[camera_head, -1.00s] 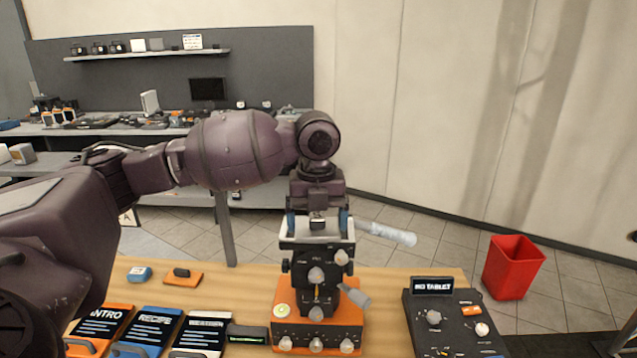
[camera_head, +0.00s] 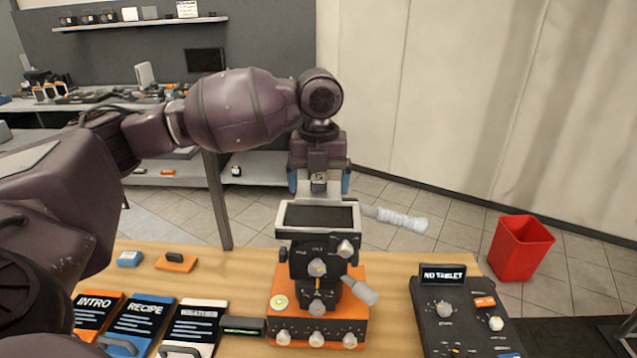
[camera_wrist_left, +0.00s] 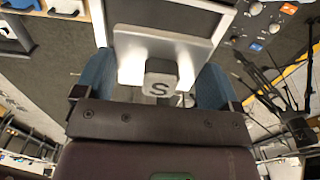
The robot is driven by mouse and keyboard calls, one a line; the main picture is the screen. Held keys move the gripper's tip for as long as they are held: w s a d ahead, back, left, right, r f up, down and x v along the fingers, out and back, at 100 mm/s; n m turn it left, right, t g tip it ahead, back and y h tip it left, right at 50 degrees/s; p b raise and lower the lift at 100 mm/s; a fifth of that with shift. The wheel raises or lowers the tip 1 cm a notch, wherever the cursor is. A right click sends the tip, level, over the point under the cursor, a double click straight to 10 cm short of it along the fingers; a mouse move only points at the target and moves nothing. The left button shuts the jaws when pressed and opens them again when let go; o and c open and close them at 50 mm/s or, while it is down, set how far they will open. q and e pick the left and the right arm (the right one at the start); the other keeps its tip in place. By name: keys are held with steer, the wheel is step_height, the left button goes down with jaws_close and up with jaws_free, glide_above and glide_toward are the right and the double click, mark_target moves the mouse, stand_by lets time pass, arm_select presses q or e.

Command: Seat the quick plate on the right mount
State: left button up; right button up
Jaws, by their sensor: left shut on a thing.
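My left gripper (camera_head: 319,183) hangs over the back of the mount, its blue fingertips shut on a grey piece marked S, which looks like the quick plate (camera_head: 319,178). In the left wrist view the quick plate (camera_wrist_left: 161,78) is silver, with a raised S block between the blue fingers. The mount (camera_head: 318,258) is a black, knobbed head with a silver-rimmed, dark-floored top on an orange base. Its rim (camera_wrist_left: 130,72) shows beyond the plate in the wrist view. I cannot tell whether plate and rim touch. My right gripper is out of view.
On the wooden table (camera_head: 235,265), INTRO, RECIPE and a third card (camera_head: 195,325) lie left of the mount. A NO TABLET console (camera_head: 450,310) stands right. A pale handle (camera_head: 398,219) sticks out behind the mount. A red bin (camera_head: 520,248) stands on the floor.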

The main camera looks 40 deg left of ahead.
mark_target(319, 195)
arm_select(q)
steer(key=shift+f+b, duration=0.65)
steer(key=shift+f, duration=0.05)
steer(key=shift+f+b, duration=0.85)
steer(key=shift+b, duration=0.2)
steer(key=shift+f, duration=0.1)
steer(key=shift+f+p, duration=0.35)
steer(key=shift+f, duration=0.15)
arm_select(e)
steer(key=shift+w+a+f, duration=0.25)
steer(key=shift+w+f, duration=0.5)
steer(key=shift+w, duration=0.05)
arm_select(q)
steer(key=shift+f, duration=0.1)
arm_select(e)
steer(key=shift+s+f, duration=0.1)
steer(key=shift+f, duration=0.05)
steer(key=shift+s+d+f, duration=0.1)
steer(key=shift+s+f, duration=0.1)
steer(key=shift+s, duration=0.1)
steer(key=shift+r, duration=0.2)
